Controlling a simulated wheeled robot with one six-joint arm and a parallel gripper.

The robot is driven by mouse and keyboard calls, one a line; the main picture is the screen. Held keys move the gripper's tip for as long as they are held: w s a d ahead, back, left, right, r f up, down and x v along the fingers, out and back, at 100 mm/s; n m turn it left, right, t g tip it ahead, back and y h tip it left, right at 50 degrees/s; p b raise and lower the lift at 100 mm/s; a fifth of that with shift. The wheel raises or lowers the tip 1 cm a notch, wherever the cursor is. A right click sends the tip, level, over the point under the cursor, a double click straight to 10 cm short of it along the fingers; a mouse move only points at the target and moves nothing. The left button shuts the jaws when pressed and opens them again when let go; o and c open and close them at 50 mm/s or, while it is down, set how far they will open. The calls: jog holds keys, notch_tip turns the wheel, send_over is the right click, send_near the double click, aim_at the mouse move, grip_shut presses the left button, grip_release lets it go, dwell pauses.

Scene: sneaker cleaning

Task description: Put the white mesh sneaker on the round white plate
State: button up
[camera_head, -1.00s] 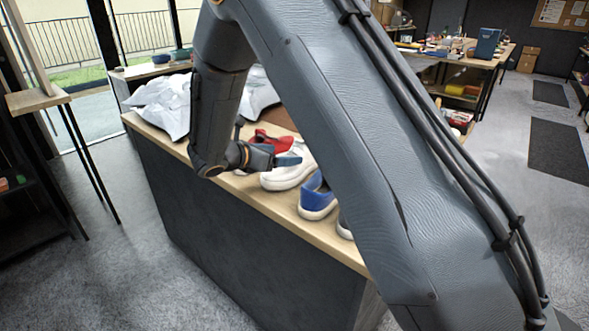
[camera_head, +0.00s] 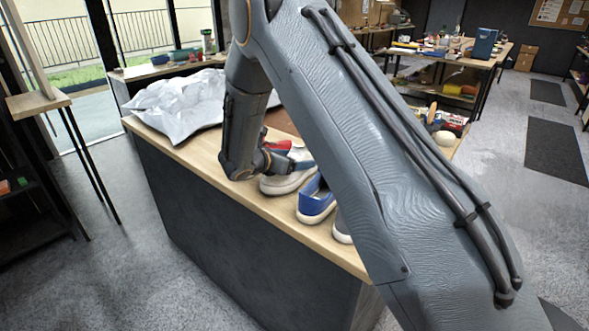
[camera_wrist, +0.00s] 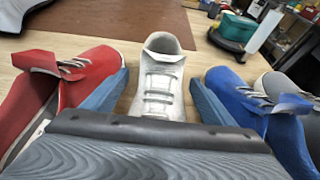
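The white mesh sneaker (camera_wrist: 158,88) stands on the bench with its toe toward the far side in the wrist view. In the head view the white sneaker (camera_head: 285,184) is partly behind my arm. My gripper (camera_wrist: 159,77) is open, one blue-grey finger on each side of the sneaker, with visible gaps. My gripper also shows in the head view (camera_head: 300,166), low over the shoes. I cannot make out the round white plate in either view.
A red shoe (camera_wrist: 88,76) is close left of my fingers and a blue shoe (camera_wrist: 238,92) close right. A grey shoe (camera_wrist: 292,80) is further right. A brown mat (camera_wrist: 120,15) lies beyond. Crumpled white sheeting (camera_head: 178,104) covers the bench's left end.

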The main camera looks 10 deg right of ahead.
jog(key=c, duration=1.4)
jog(key=shift+r, duration=0.1)
jog(key=shift+c, duration=0.2)
